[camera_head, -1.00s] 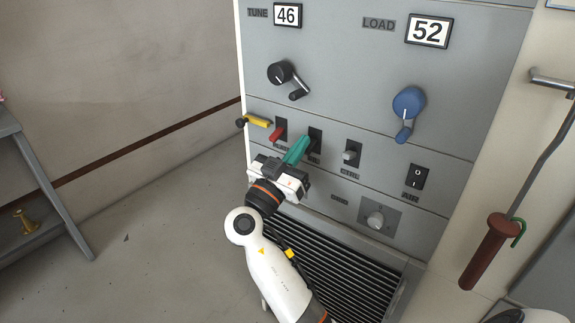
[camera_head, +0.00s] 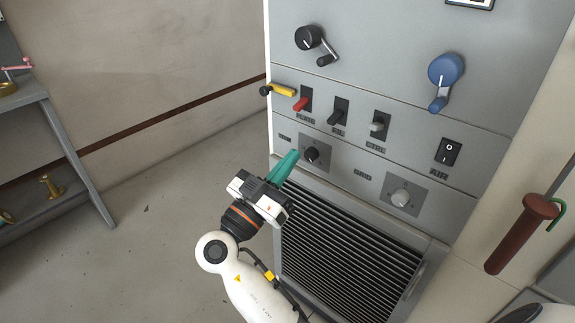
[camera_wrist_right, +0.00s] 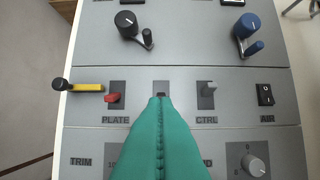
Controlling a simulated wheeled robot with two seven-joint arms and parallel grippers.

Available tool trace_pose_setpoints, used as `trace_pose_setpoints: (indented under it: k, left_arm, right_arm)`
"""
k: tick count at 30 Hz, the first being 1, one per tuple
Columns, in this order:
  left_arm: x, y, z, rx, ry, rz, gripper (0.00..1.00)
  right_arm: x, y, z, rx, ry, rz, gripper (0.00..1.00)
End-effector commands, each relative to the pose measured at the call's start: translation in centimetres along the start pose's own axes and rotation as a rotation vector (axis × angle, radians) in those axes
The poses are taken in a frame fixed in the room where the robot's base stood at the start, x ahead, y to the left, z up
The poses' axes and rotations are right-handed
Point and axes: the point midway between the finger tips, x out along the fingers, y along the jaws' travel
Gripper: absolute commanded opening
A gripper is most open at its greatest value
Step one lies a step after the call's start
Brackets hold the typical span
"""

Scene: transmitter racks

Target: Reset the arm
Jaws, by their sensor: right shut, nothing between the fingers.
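My right gripper (camera_head: 286,164) has teal fingers, shut with nothing between them. It is in front of the lower left of the grey transmitter panel (camera_head: 390,105), below the row of levers and left of a small black knob (camera_head: 312,154). In the right wrist view the shut fingers (camera_wrist_right: 160,104) cover the middle lever and its label. In the head view that black lever (camera_head: 337,115) stands free between the red PLATE lever (camera_head: 302,104) and the grey CTRL lever (camera_head: 377,126). My left gripper is not in view.
Above are a black crank (camera_head: 310,38) and a blue crank (camera_head: 445,71). An AIR rocker switch (camera_head: 448,151) is at right. A vent grille (camera_head: 345,250) lies below. A grey shelf (camera_head: 80,150) stands left; the floor between is open.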

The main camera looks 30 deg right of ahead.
Motion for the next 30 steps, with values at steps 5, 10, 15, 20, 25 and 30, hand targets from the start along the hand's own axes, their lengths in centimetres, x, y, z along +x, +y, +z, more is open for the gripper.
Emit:
trace_pose_setpoints:
  k: [5,10,15,20,25,30]
  left_arm:
    - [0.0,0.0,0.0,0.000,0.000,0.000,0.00]
    - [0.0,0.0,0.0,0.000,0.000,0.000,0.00]
    - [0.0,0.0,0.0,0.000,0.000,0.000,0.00]
    - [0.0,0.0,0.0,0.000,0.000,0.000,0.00]
    - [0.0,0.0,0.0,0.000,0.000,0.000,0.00]
    - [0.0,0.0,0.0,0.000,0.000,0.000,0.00]
  right_arm:
    - [0.0,0.0,0.0,0.000,0.000,0.000,0.00]
    - [0.0,0.0,0.0,0.000,0.000,0.000,0.00]
    - [-0.1,0.1,-0.5,-0.012,0.010,0.010,0.00]
    - [-1.0,1.5,-6.0,-0.147,0.126,0.131,0.00]
    - [-4.7,2.4,-17.7,-0.406,0.373,0.392,0.00]
    - [-10.8,0.1,-29.1,-0.622,0.634,0.665,0.00]
